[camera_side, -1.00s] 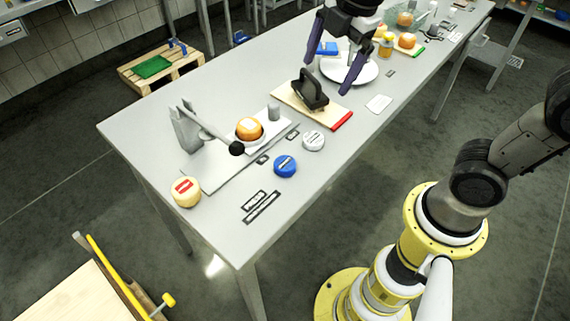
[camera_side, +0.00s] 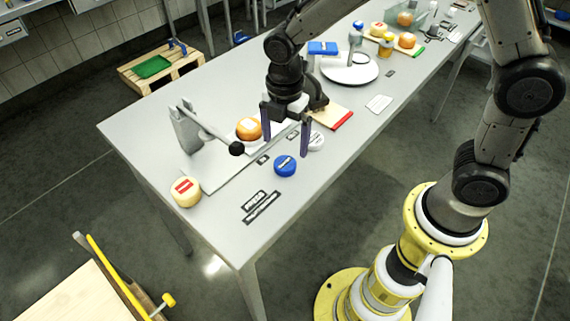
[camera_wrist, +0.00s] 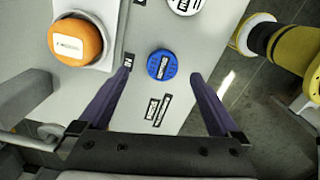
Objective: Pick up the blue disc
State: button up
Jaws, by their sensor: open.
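The blue disc (camera_side: 285,166) lies flat on the grey table (camera_side: 225,225), with a small label on its top. In the wrist view the blue disc (camera_wrist: 161,65) shows whole, ahead of and between my two fingers. My gripper (camera_side: 286,147) is open and empty, with its purple fingers pointing down. In the side view its fingertips appear just above and behind the disc. In the wrist view my gripper (camera_wrist: 161,74) has its fingers spread wider than the disc, touching nothing that I can see.
A white disc (camera_side: 315,141) lies close to the blue one, partly behind my right finger. An orange cheese (camera_side: 248,129) sits on a slicer with a black-knobbed lever (camera_side: 236,148). A cream cheese (camera_side: 186,192) stands at the left. The table's front is clear apart from flat labels (camera_side: 261,207).

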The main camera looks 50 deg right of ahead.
aim_at(285, 162)
jog(key=f, duration=0.4)
jog(key=shift+s+a+f, duration=0.2)
jog(key=shift+s+f, duration=0.1)
jog(key=shift+s, duration=0.05)
jog(key=shift+w+f, duration=0.1)
jog(key=shift+f, duration=0.45)
jog(key=c, duration=1.4)
jog(key=shift+r, duration=0.1)
jog(key=shift+c, duration=0.2)
